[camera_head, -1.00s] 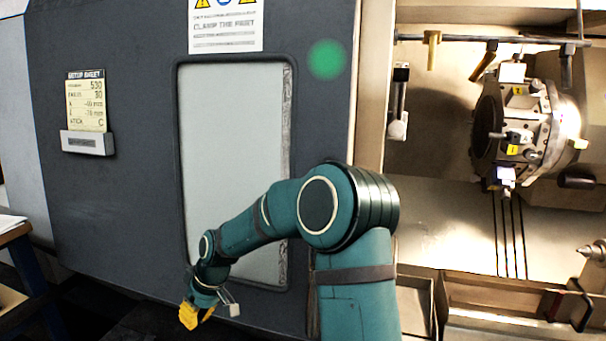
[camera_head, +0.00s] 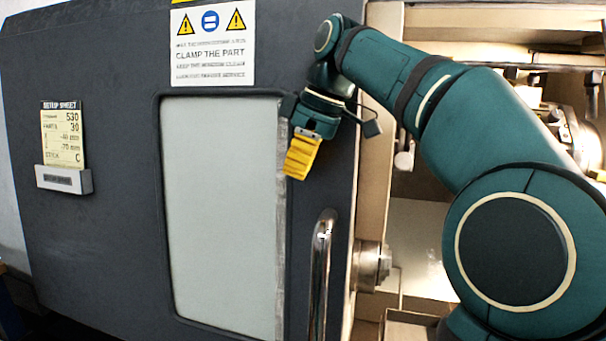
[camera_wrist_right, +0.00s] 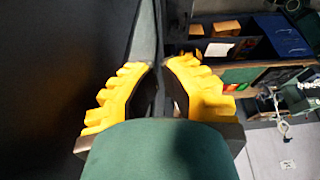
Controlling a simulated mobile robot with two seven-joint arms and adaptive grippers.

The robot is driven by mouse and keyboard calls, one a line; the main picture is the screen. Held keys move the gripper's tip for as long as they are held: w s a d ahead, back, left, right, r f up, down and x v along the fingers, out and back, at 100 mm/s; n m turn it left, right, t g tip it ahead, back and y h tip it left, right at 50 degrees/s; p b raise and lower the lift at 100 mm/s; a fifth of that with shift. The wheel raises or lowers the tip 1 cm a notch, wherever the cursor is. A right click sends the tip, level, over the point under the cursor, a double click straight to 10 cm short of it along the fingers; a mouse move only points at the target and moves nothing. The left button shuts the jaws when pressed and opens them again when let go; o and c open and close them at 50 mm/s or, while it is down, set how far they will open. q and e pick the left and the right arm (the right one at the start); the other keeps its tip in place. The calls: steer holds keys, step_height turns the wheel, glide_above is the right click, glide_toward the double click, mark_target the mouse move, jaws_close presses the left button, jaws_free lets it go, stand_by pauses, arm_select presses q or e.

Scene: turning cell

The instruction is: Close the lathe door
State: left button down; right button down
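The lathe door (camera_head: 110,130) is a dark grey panel with a pale window (camera_head: 220,200). It stands to the left, and the lathe's opening is uncovered to its right. A vertical metal door handle (camera_head: 320,275) is near the door's right edge. My right gripper (camera_head: 298,172), with yellow fingers, is in front of the door, above the handle and apart from it. In the right wrist view, the yellow fingers (camera_wrist_right: 158,66) have a narrow gap between their tips and nothing held there. My left gripper is not in view.
The lathe interior holds a metal chuck-like part (camera_head: 368,267) beside the door edge and a turret, mostly hidden behind my right arm. A setup sheet (camera_head: 62,135) and a warning sign (camera_head: 213,45) are on the door. Bins (camera_wrist_right: 235,40) show in the right wrist view.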

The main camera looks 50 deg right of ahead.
mark_target(306, 212)
steer(key=f, duration=0.2)
steer(key=f+b, duration=0.1)
steer(key=f, duration=0.2)
steer(key=s+f, duration=0.1)
steer(key=f, duration=0.2)
steer(key=shift+d, duration=0.15)
steer(key=shift+f, duration=0.1)
